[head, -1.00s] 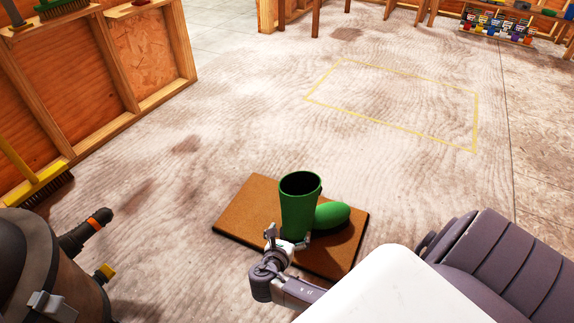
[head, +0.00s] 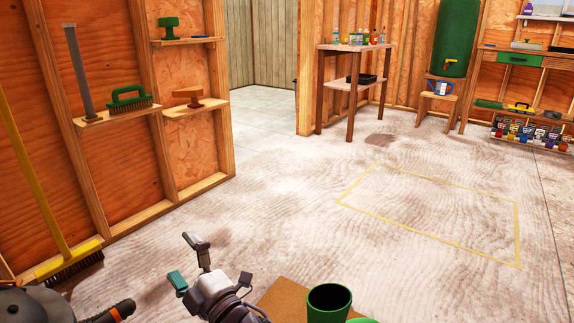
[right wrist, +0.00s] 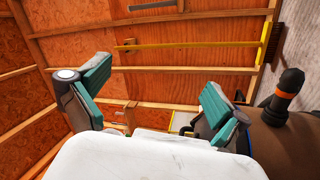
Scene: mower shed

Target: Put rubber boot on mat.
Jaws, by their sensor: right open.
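The green rubber boot (head: 329,303) stands upright on the brown mat (head: 282,299) at the bottom of the head view. Only the top of its shaft and a sliver of its foot show; the rest is cut off by the frame's edge. My right gripper (head: 188,262) is raised to the left of the boot, apart from it, with its jaws spread and empty. In the right wrist view my right gripper (right wrist: 150,92) shows two wide-apart teal pads with nothing between them. My left gripper is not in view.
A yellow broom (head: 62,250) leans on the wooden wall at left. A dark round vessel (head: 35,302) stands at the bottom left. A yellow-outlined floor area (head: 430,215) is empty. A shelf table (head: 355,85) stands at the back.

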